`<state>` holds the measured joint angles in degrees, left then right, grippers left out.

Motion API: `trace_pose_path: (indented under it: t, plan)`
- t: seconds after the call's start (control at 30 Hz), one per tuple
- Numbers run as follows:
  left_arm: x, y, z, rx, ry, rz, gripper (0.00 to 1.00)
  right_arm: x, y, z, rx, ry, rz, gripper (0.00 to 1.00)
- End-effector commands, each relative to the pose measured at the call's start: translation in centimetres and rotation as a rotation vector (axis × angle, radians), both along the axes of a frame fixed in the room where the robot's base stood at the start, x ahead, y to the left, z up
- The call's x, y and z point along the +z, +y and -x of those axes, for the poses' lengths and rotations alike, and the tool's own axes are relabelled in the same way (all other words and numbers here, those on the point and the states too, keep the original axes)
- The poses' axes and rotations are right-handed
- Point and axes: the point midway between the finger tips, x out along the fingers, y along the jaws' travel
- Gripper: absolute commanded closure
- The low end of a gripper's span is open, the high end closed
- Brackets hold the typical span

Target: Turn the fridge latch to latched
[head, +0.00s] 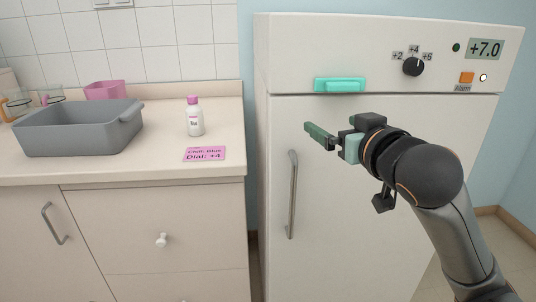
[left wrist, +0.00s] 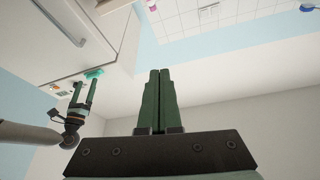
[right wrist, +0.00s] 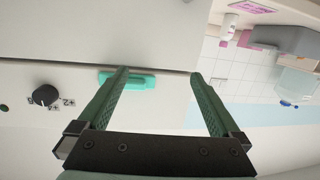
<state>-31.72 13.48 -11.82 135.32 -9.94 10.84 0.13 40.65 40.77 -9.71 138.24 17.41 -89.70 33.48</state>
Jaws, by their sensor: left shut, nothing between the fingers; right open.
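The fridge latch (head: 340,85) is a teal bar on a teal plate, lying horizontal near the seam between the control panel and the fridge door (head: 360,230). My right gripper (head: 319,133) is open and empty in front of the door, below the latch in the head view. In the right wrist view the latch (right wrist: 141,82) shows beside and partly behind one finger of the right gripper (right wrist: 160,73); contact cannot be told. My left gripper (left wrist: 159,72) is shut and empty in its own wrist view, which also shows the latch (left wrist: 94,73). It is outside the head view.
The fridge panel has a black dial (head: 413,67), a display reading +7.0 (head: 485,48) and an orange alarm button (head: 466,77). A vertical door handle (head: 292,195) stands out below. A counter at left holds a grey tub (head: 75,135), a bottle (head: 195,120) and a pink note (head: 204,154).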

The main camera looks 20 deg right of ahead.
Motion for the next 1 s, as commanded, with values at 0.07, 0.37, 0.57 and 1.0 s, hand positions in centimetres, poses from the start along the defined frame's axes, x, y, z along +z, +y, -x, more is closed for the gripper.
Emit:
trace_pose_path:
  t: [0.07,0.37,0.57,1.0]
  plan:
    - [0.1,-0.3,0.8,-0.016,-0.084,-0.001,1.00,1.3,-1.0,2.0,-0.047,-0.065,0.002,0.00]
    - [2.2,-0.7,2.5,-0.042,-0.218,-0.001,1.00,4.3,-2.8,5.7,-0.139,-0.147,-0.018,0.00]
    - [0.5,-0.5,1.3,-0.024,-0.120,0.001,1.00,4.5,-3.1,4.7,-0.142,-0.144,-0.021,0.00]
    - [0.7,-0.5,1.6,-0.028,-0.142,0.000,1.00,4.3,-4.8,-2.3,-0.142,-0.146,-0.020,0.00]
